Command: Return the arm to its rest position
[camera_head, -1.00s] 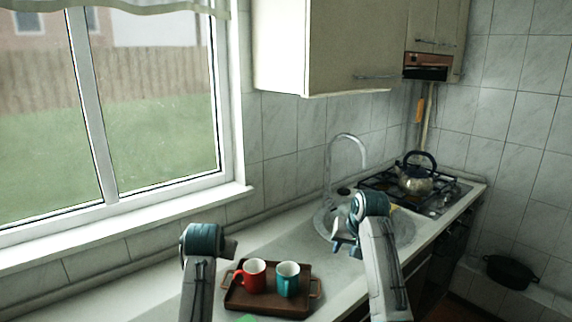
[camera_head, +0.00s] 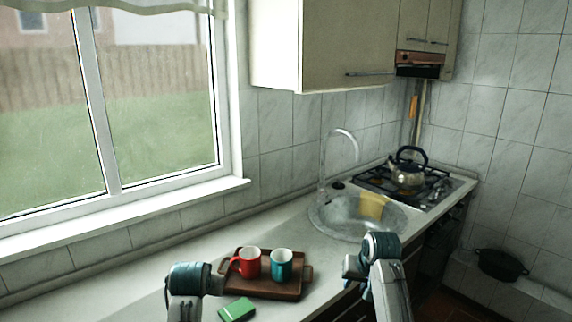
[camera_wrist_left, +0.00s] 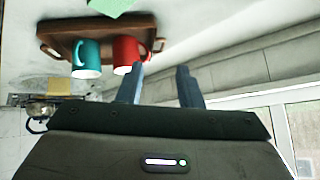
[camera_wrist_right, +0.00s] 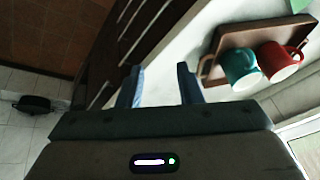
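My right gripper (camera_head: 354,268) is in front of the sink near the counter's front edge, to the right of the tray. Its two fingers stand apart with nothing between them in the right wrist view (camera_wrist_right: 160,82). My left gripper (camera_head: 214,284) is at the tray's left side, close to the red mug in the picture. In the left wrist view (camera_wrist_left: 160,84) its fingers are also apart and empty. The right gripper's fingertips are partly hidden in the head view.
A wooden tray (camera_head: 261,288) holds a red mug (camera_head: 251,263) and a teal mug (camera_head: 282,265). A yellow cloth (camera_head: 373,206) hangs in the sink (camera_head: 335,222). A kettle (camera_head: 407,179) stands on the stove.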

